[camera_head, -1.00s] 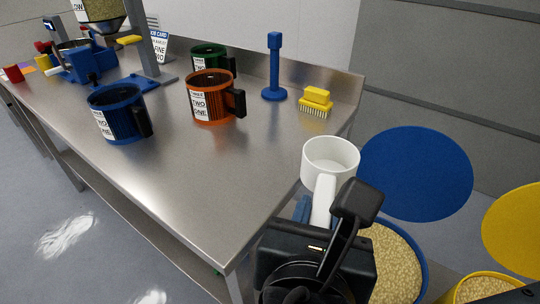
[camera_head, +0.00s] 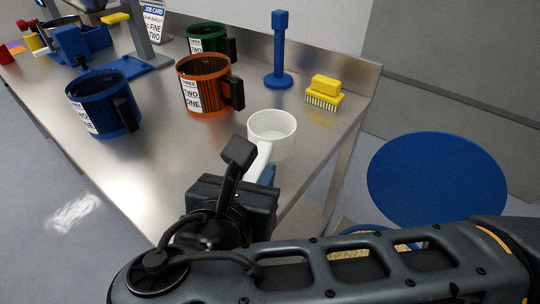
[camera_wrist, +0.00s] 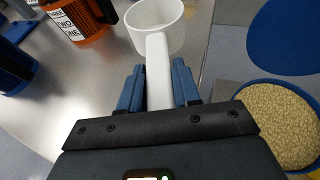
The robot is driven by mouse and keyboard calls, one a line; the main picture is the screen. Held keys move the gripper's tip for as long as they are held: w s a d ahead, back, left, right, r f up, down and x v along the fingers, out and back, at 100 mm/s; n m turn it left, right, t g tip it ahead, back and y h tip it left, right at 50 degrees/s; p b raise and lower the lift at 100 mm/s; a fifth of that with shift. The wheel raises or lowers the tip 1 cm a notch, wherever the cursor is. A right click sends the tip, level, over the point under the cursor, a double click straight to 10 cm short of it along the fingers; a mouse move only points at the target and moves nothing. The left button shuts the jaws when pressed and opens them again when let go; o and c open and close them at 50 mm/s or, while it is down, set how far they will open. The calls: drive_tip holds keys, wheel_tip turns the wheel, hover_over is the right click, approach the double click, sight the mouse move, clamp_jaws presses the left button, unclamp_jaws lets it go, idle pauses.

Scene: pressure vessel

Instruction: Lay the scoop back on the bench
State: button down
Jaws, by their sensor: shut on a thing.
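The white scoop (camera_head: 272,135) has a round cup and a straight handle. My gripper (camera_head: 262,174) is shut on its handle. In the wrist view the scoop (camera_wrist: 156,28) points away from me, with its handle between the blue fingers of my gripper (camera_wrist: 158,88). The cup is upright, looks empty, and is over the right front part of the steel bench (camera_head: 160,150). I cannot tell whether the cup touches the bench top.
An orange mug (camera_head: 204,86), a blue mug (camera_head: 100,104) and a green mug (camera_head: 208,40) stand on the bench left of the scoop. Behind it are a blue upright tool (camera_head: 279,52) and a yellow brush (camera_head: 324,92). A grain-filled bin (camera_wrist: 278,122) is at the right.

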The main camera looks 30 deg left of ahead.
drive_tip(key=shift+w+a+f, duration=0.2)
drive_tip(key=shift+a+f, duration=0.2)
drive_tip(key=shift+a, duration=0.2)
drive_tip(key=shift+w+a+f, duration=0.2)
drive_tip(key=shift+a+f, duration=0.15)
drive_tip(key=shift+a, duration=0.25)
drive_tip(key=shift+f, duration=2)
drive_tip(key=c, duration=0.8)
unclamp_jaws()
drive_tip(key=shift+f, duration=0.1)
